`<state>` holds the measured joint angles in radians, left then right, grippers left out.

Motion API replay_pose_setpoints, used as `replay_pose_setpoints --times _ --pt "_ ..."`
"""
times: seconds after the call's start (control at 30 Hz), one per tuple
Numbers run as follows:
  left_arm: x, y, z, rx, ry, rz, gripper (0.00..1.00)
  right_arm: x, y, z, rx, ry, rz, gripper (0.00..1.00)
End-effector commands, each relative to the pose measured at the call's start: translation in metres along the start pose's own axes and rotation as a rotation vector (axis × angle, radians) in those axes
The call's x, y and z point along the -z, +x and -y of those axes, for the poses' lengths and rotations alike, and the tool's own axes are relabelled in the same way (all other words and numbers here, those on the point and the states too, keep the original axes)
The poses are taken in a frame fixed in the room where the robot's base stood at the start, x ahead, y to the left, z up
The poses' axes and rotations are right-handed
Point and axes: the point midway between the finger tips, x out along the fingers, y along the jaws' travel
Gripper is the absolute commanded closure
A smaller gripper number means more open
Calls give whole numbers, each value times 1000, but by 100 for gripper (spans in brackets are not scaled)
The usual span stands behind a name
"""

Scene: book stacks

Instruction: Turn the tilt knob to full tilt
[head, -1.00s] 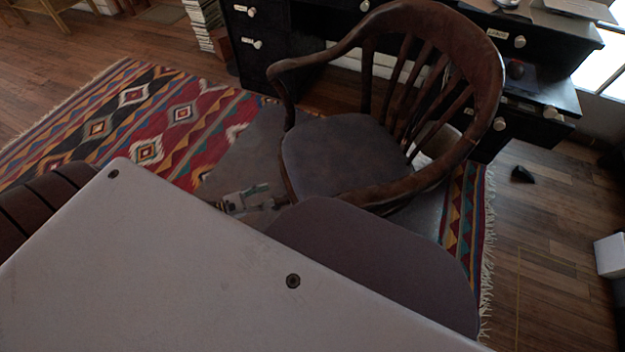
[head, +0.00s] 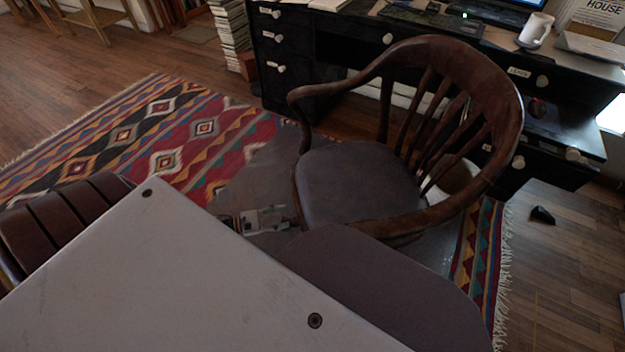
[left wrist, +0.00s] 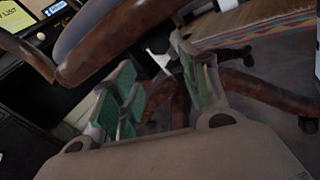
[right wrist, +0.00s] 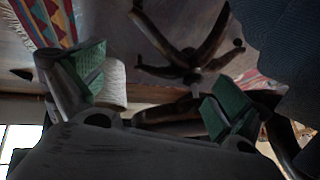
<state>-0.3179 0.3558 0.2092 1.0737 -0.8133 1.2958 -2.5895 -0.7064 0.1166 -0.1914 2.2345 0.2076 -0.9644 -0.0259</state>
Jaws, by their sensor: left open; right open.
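A wooden swivel armchair (head: 360,185) with a dark seat stands on the rug, its seat hiding the underside in the head view. I cannot make out the tilt knob for certain in any view. My left gripper (head: 262,218) is small and partly hidden, just left of the seat. In the left wrist view the left gripper (left wrist: 160,78) is open with green pads, below the chair's arm and seat (left wrist: 115,45), nothing clearly between its fingers. In the right wrist view the right gripper (right wrist: 158,88) is open and empty, with the chair's star base (right wrist: 190,65) beyond it.
A black desk (head: 335,55) with drawers stands behind the chair, bearing a white mug (head: 536,30). A pale basket (head: 458,178) is behind the chair. A patterned rug (head: 180,140) lies on the wood floor. A small black object (head: 542,215) lies at right.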

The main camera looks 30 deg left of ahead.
Motion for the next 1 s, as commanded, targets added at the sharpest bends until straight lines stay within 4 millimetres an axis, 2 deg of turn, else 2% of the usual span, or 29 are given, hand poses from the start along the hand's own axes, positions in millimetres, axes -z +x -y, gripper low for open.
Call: replay_pose_setpoints --times 0.7,1.0 --pt "0 94 0 -1 0 2 55 -6 15 -2 11 17 -36 0" --pt "0 116 0 -1 -1 1 55 -13 21 -2 16 26 -40 0"
